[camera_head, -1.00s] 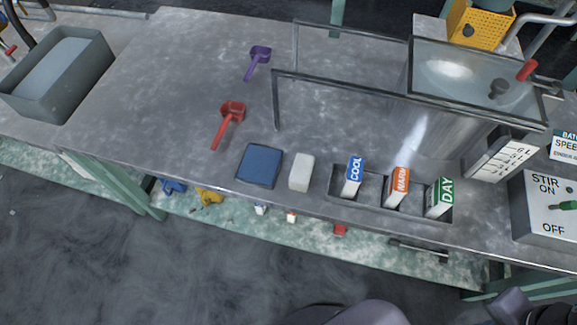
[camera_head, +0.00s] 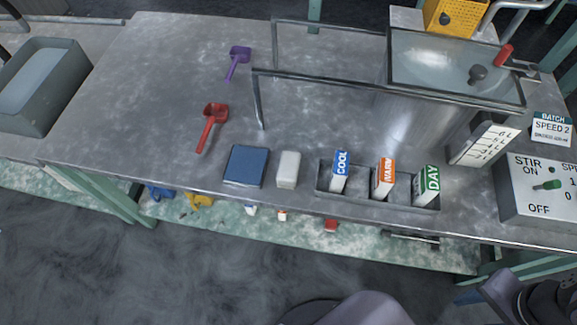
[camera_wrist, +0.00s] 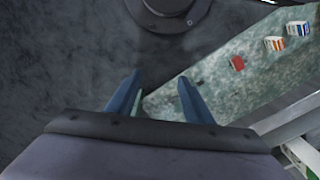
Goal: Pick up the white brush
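A plain white block (camera_head: 288,169) lies on the metal table near its front edge, just right of a dark blue pad (camera_head: 246,165). No bristles or handle can be made out on it, and I see no other white brush-like thing on the tabletop. My gripper (camera_wrist: 158,97) shows in the wrist view with its two blue fingers apart and nothing between them. It is over the dark floor and the green lower shelf, away from the white block, which is not in the wrist view.
A slotted tray (camera_head: 405,204) right of the block holds COOL, WARM and DAY boxes. A red scoop (camera_head: 211,123) and purple scoop (camera_head: 238,60) lie behind. A metal rail (camera_head: 259,105), lidded tank (camera_head: 455,70) and control box (camera_head: 540,190) stand right.

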